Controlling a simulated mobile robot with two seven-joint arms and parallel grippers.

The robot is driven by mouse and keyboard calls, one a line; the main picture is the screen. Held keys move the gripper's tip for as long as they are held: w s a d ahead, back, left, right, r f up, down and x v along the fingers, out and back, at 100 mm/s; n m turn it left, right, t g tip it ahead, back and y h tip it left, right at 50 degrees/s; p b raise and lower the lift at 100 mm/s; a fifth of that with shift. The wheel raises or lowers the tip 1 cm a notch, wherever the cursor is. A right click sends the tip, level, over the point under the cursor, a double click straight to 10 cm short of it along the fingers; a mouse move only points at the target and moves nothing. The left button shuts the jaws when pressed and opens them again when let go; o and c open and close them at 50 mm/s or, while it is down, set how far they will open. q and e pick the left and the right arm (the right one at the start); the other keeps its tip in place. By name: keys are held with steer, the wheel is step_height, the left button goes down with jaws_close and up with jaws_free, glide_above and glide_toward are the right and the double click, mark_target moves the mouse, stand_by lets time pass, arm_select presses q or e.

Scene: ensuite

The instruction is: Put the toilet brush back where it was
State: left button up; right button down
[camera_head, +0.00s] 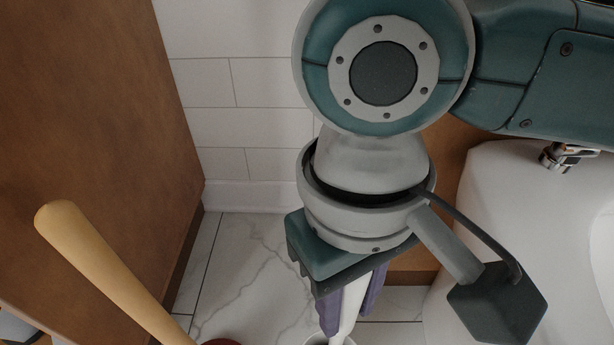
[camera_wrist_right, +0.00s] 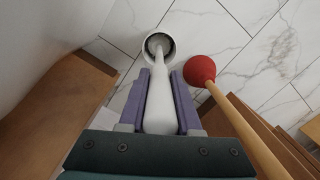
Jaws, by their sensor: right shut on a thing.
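My right gripper (camera_head: 350,302) points down with its purple fingers shut on the white handle of the toilet brush (camera_head: 347,318). In the right wrist view the toilet brush (camera_wrist_right: 159,100) runs forward between the fingers (camera_wrist_right: 160,92) to the round white holder (camera_wrist_right: 168,39). The brush's far end overlaps the holder's dark opening; how deep it sits inside cannot be told. In the head view only the rim of the holder (camera_head: 328,338) shows at the bottom edge. My left gripper is not in view.
A plunger with a red cup (camera_wrist_right: 199,70) and wooden handle (camera_head: 105,265) stands close beside the holder. A brown wooden panel (camera_head: 90,120) is at the left, a white toilet or basin-like fixture (camera_head: 480,200) with a metal fitting (camera_head: 565,155) at the right. Marble floor tiles (camera_head: 245,265) lie between.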

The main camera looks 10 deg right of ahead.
steer(key=c, duration=0.6)
jaws_free()
steer(key=shift+r, duration=0.1)
steer(key=r+p, duration=0.3)
steer(key=r, duration=0.1)
steer(key=r+p, duration=0.4)
steer(key=w+r+p, duration=0.1)
steer(key=r+p, duration=0.2)
steer(key=r, duration=0.1)
steer(key=shift+a, duration=0.15)
steer(key=shift+s+a, duration=0.15)
steer(key=shift+a, duration=0.1)
steer(key=s+a+n+t+y, duration=0.1)
steer(key=s+a+y, duration=0.2)
steer(key=a, duration=0.2)
steer(key=s+d+m+t+h, duration=0.1)
steer(key=s+d, duration=0.1)
steer(key=d, duration=0.6)
steer(key=s+d+t+h, duration=0.1)
steer(key=s+d+t, duration=0.1)
steer(key=d, duration=0.6)
steer(key=shift+s+d+f+m+h, duration=0.15)
steer(key=shift+s+f+m+h, duration=0.2)
steer(key=shift+s, duration=0.3)
